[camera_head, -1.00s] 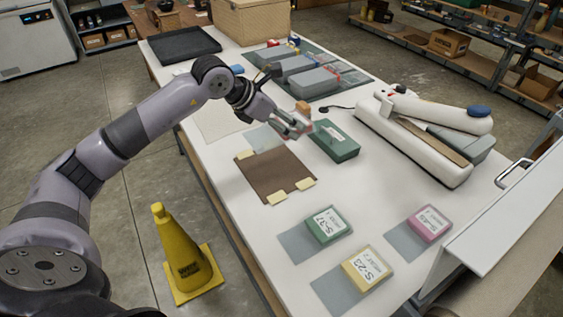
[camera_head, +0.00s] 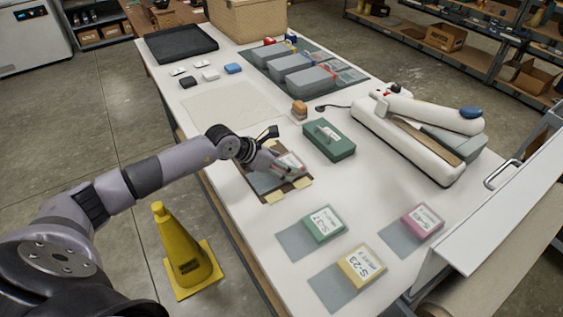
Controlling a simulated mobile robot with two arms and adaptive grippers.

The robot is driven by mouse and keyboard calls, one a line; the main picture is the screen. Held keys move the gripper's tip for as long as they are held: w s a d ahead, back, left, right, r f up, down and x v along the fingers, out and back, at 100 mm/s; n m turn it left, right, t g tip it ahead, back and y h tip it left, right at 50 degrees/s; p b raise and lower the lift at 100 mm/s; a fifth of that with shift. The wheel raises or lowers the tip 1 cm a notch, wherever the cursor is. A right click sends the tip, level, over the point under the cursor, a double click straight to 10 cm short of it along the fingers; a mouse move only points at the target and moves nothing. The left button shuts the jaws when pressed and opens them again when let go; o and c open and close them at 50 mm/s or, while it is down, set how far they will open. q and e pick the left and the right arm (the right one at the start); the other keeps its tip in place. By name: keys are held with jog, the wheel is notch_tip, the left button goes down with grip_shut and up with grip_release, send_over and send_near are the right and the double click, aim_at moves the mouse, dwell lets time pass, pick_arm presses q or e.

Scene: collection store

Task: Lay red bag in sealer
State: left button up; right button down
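The sealer (camera_head: 400,145) is a long white machine on the right of the table, with a brown strip along its base. Its upper arm (camera_head: 440,113), with a blue knob, appears raised off the base. My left gripper (camera_head: 287,170) is over the brown board, left of the sealer. It appears closed around a small reddish, white-labelled bag (camera_head: 291,160), largely hidden by the fingers. The bag's grey clear flap (camera_head: 263,183) extends over the board. I cannot tell whether the bag touches the board. My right gripper is not in view.
The brown board (camera_head: 299,184) has pale corner tabs. A yellow cone (camera_head: 185,250) stands on the floor.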

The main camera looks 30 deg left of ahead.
pick_arm(q)
jog(key=shift+f, duration=0.2)
jog(key=o, duration=1.3)
jog(key=shift+c, duration=0.2)
jog(key=shift+r, duration=0.1)
jog(key=shift+r, duration=0.1)
